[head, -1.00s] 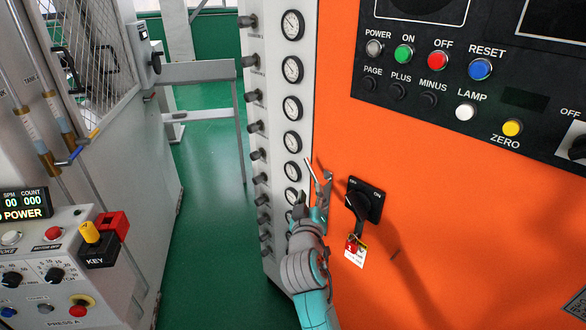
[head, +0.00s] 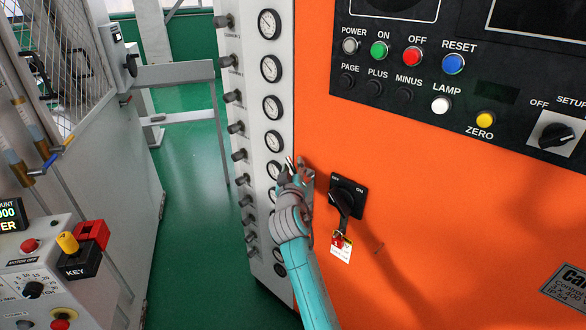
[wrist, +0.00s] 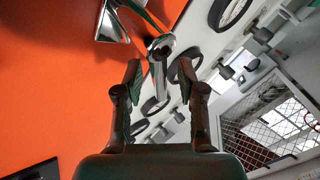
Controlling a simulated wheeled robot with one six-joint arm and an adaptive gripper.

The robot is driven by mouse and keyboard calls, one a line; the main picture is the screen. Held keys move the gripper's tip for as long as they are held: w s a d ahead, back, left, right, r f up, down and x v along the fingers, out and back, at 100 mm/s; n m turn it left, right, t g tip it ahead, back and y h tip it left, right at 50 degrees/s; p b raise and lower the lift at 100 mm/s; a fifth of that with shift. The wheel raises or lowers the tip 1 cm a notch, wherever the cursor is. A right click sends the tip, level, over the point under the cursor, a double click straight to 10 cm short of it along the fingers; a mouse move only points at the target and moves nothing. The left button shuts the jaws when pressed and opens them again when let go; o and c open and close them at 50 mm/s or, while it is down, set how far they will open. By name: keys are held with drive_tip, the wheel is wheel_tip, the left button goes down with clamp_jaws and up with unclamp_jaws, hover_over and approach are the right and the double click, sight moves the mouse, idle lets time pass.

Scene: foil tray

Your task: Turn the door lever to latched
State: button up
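In the wrist view the chrome door lever (wrist: 158,64) comes from a shiny metal mount (wrist: 122,22) on the orange panel. Its near part lies between the two fingers of my gripper (wrist: 161,78). The fingers are spread, with a gap showing on both sides of the lever. In the head view my gripper (head: 294,173) is at the left edge of the orange panel, beside the gauge column. The lever is mostly hidden there by my gripper; only a thin pale sliver shows.
A black rotary switch (head: 344,200) with a hanging tag (head: 340,248) is just right of my gripper. Gauges (head: 271,68) and knobs line the white column on the left. The orange panel (head: 440,210) is bare farther right.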

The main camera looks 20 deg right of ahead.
clamp_jaws()
drive_tip(key=shift+w, duration=0.15)
idle(0.4)
drive_tip(key=shift+w+a+f+n+g, duration=0.2)
drive_tip(key=shift+w+f+n+g, duration=0.1)
drive_tip(key=shift+n+g, duration=0.45)
wheel_tip(320, 180, down, 6)
drive_tip(key=n+g+h, duration=0.3)
drive_tip(key=n+g, duration=0.5)
drive_tip(key=g, duration=0.2)
drive_tip(key=shift+f, duration=0.2)
drive_tip(key=shift+f+n, duration=0.1)
drive_tip(key=shift+n, duration=0.15)
